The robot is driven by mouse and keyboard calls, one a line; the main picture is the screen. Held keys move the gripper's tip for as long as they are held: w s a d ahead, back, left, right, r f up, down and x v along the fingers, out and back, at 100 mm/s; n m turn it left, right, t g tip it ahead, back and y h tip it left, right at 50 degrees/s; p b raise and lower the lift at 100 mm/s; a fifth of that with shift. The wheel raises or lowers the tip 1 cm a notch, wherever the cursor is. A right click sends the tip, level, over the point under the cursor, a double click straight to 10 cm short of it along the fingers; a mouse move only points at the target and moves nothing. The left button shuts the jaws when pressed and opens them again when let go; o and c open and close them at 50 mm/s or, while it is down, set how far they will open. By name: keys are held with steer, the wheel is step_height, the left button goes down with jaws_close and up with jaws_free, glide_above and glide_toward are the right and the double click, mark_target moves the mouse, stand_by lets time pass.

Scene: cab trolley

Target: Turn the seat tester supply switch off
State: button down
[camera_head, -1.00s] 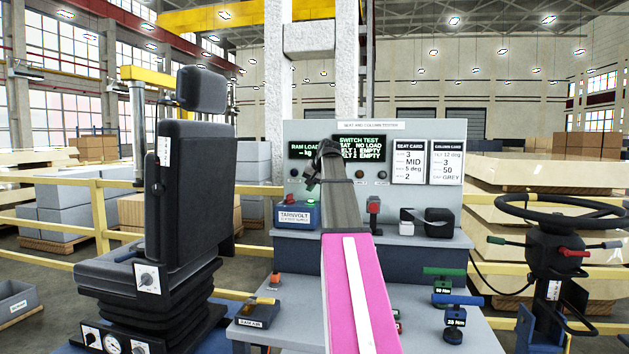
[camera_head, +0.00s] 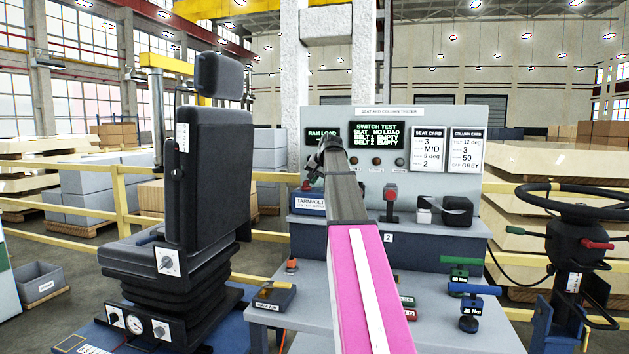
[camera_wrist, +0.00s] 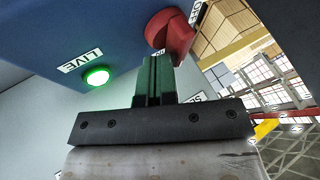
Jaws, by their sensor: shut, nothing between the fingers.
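The seat tester supply is a blue box labelled TARNVOLT (camera_head: 309,203) at the left end of the tester's ledge, partly hidden by my arm. In the wrist view its blue face (camera_wrist: 45,30) carries a lit green lamp (camera_wrist: 96,76) beside a LIVE label. The red supply switch (camera_wrist: 172,32) protrudes there, with an OFF label near it and another label partly hidden. My gripper (camera_wrist: 154,62) is shut and empty, its fingertips right beside the red switch; I cannot tell whether they touch. In the head view my gripper (camera_head: 318,165) is close to the box, its fingertips unclear.
The grey tester panel (camera_head: 470,118) has lit displays. A red-topped switch (camera_head: 390,195) and a black belt block (camera_head: 457,210) stand on the ledge. A seat (camera_head: 215,170) is left; a steering column (camera_head: 570,245) is right.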

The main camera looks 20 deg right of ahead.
steer(key=shift+w+d+n+y, duration=0.1)
steer(key=shift+w+n+y, duration=0.2)
steer(key=shift+n+y, duration=0.5)
steer(key=n, duration=0.1)
steer(key=n+g+y, duration=0.1)
steer(key=n, duration=0.1)
steer(key=shift+w, duration=0.55)
steer(key=shift+w+a, duration=0.35)
steer(key=shift+w, duration=0.25)
steer(key=shift+w+a, duration=0.2)
steer(key=shift+a, duration=0.05)
steer(key=shift+w+a, duration=0.25)
steer(key=shift+a, duration=0.25)
steer(key=shift+s, duration=0.1)
stand_by(0.4)
